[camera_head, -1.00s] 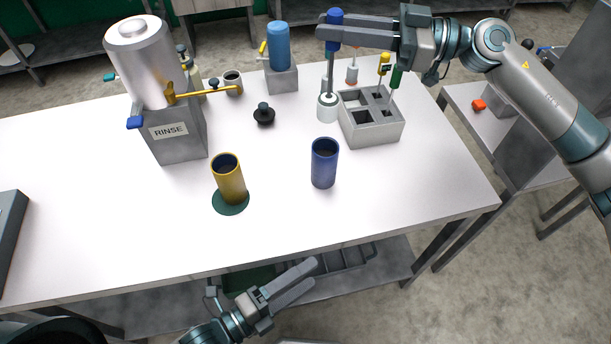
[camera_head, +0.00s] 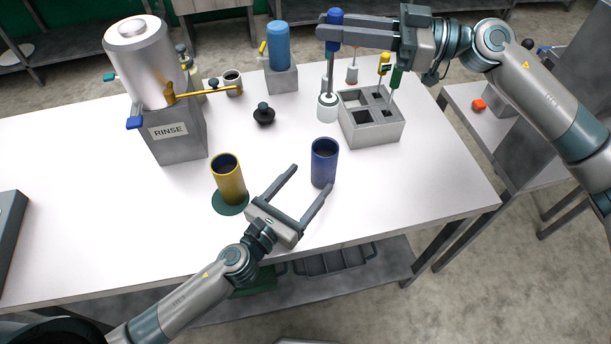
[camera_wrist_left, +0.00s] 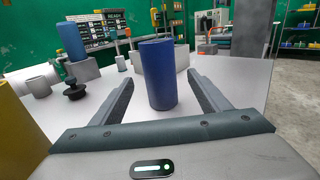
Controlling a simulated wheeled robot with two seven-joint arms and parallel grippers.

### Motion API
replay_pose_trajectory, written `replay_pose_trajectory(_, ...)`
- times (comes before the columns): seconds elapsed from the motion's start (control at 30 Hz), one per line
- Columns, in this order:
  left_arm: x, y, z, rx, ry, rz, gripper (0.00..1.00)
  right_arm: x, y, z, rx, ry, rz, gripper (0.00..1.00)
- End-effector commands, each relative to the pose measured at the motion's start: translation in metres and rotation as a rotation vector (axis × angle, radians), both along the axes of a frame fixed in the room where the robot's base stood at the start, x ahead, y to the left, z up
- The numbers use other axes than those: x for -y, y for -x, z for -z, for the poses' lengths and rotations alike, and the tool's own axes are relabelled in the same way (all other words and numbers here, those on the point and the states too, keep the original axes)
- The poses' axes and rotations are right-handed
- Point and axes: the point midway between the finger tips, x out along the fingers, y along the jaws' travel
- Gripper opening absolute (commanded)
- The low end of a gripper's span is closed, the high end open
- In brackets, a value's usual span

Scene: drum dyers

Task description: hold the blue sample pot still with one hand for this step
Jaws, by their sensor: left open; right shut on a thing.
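The blue sample pot (camera_head: 323,165) stands upright on the white table, right of the yellow pot. My left gripper (camera_head: 311,178) is open in front of it, one finger to each side. In the left wrist view the pot (camera_wrist_left: 158,75) shows between the two spread fingers, around their tips; I see no contact. In the head view the right-hand fingertip overlaps the pot's lower edge. My right gripper (camera_head: 326,32) is shut on a blue-handled tool (camera_head: 335,16), whose grey shaft runs down to a white-and-grey holder (camera_head: 327,108).
The yellow pot (camera_head: 228,180) stands on a green disc (camera_head: 230,203), close left of my left gripper. A grey block with square wells (camera_head: 370,132) is behind right. A black knobbed piece (camera_head: 264,115) and the RINSE tank (camera_head: 140,65) stand behind left. The table's right front is clear.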

Motion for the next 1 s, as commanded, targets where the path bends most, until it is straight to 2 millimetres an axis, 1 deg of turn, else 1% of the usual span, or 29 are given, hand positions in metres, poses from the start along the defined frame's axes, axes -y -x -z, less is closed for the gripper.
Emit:
replay_pose_trajectory(0.57, 0.002, -0.006, 0.000, 0.012, -0.016, -0.006, 0.70, 0.000, 0.000, 0.000, 0.000, 0.000, 0.000, 0.00)
replay_pose_trajectory(0.77, 0.011, -0.021, 0.000, 0.013, -0.016, -0.006, 0.70, 0.000, 0.000, 0.000, 0.000, 0.000, 0.000, 0.00)
replay_pose_trajectory(1.0, 0.028, -0.051, -0.001, 0.013, -0.015, -0.006, 0.70, 0.000, 0.000, 0.000, 0.000, 0.000, 0.000, 0.00)
